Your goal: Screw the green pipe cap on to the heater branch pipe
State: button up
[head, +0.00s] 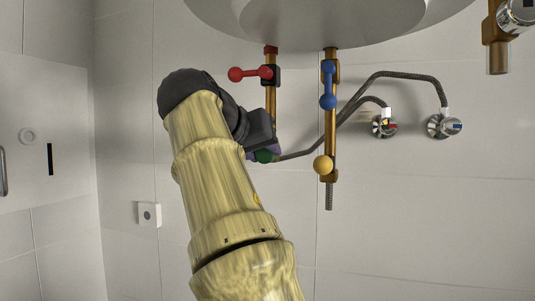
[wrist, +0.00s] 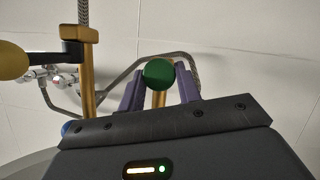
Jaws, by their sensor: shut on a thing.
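The green pipe cap (head: 265,156) is small and round. My gripper (head: 260,151) has purple fingers and is shut on it below the heater. The wrist view shows the cap (wrist: 158,72) between the two fingertips (wrist: 160,82). A brass pipe with a red-handled valve (head: 270,100) comes down from the heater to the cap. The wrist view shows a brass pipe (wrist: 159,99) in line with the cap; I cannot tell whether they touch or are threaded together. The pipe's lower end is hidden by the cap and fingers.
A second brass pipe (head: 330,125) hangs to the right, with a blue handle (head: 328,85) and a yellow knob (head: 323,165). Grey hoses (head: 400,74) run to chrome wall valves (head: 443,126). The white heater (head: 340,20) is overhead. Open space lies below the pipes.

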grip_shut()
jog(key=shift+s+d+f+m+y+b, duration=0.1)
jog(key=shift+m+y+b, duration=0.35)
jog(key=shift+m, duration=0.15)
jog(key=shift+d+f+m+y+b, duration=0.1)
jog(key=shift+m+y+b, duration=0.3)
jog(key=shift+m, duration=0.2)
jog(key=shift+m+t+y+b, duration=0.45)
jog(key=shift+m+t+b, duration=0.1)
jog(key=shift+m, duration=0.25)
jog(key=shift+r, duration=0.2)
jog(key=shift+f+m+t+y+b, duration=0.25)
jog(key=shift+m+y+b, duration=0.35)
jog(key=shift+m+b, duration=0.15)
jog(key=shift+d+m+t+y+b, duration=0.15)
jog(key=shift+m+t+y+b, duration=0.35)
jog(key=shift+m+b, duration=0.7)
jog(key=o, duration=0.6)
grip_release()
jog(key=shift+m, duration=0.25)
jog(key=o, duration=0.5)
jog(key=shift+r, duration=0.15)
